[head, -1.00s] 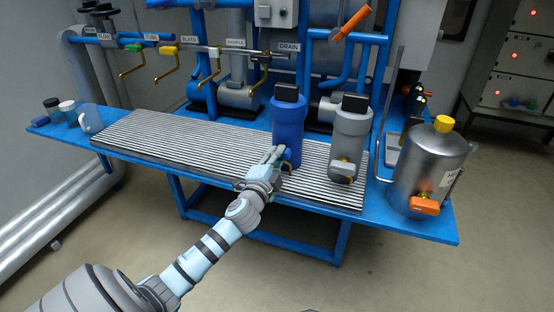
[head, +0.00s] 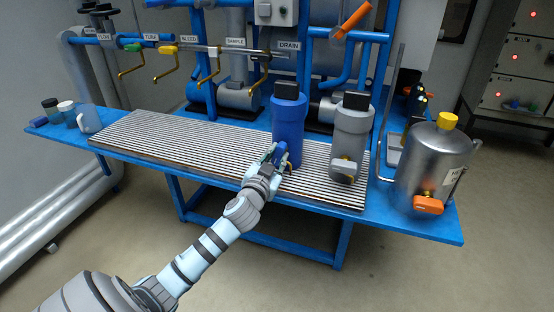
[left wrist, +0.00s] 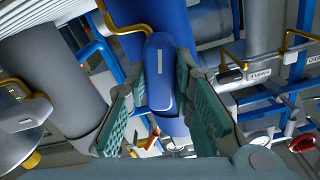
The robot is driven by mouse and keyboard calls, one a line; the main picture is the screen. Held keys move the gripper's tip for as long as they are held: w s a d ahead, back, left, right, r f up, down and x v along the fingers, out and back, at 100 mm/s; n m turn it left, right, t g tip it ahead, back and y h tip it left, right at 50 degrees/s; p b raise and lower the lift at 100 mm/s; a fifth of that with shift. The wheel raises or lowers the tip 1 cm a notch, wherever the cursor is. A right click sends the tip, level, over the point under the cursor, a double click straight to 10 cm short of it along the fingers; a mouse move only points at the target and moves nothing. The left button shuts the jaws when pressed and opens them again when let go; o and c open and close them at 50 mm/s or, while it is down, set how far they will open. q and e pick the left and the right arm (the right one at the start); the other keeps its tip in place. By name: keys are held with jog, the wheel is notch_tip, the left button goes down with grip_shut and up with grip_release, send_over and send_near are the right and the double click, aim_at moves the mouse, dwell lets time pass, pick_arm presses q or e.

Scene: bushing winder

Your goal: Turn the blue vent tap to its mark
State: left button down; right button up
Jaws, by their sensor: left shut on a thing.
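The blue canister (head: 288,122) with a black cap stands on the ribbed mat. The blue vent tap (head: 282,150) is on its front, low down, above a small brass spout. My left gripper (head: 275,158) is at the tap, shut on its handle. In the left wrist view the blue tap handle (left wrist: 160,85) lies between the two green finger pads of my left gripper (left wrist: 163,100), with a pale line along it. In the head view the handle looks tilted, partly hidden by the fingers. I cannot make out the mark on the canister. My right gripper is not in view.
A grey canister (head: 349,135) with its own tap stands close at right. A steel tank (head: 430,165) with an orange tap stands farther right. Pipes with labelled valves (head: 200,50) run behind. The ribbed mat (head: 170,140) is clear to the left.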

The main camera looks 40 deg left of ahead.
pick_arm(q)
jog(key=shift+f+n+b, duration=0.1)
jog(key=shift+n+b, duration=0.25)
jog(key=shift+n, duration=1.35)
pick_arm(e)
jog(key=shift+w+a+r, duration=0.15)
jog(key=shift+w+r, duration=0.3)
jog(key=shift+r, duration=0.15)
pick_arm(q)
jog(key=c, duration=1.4)
grip_release()
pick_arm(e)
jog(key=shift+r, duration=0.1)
pick_arm(q)
jog(key=v, duration=1.2)
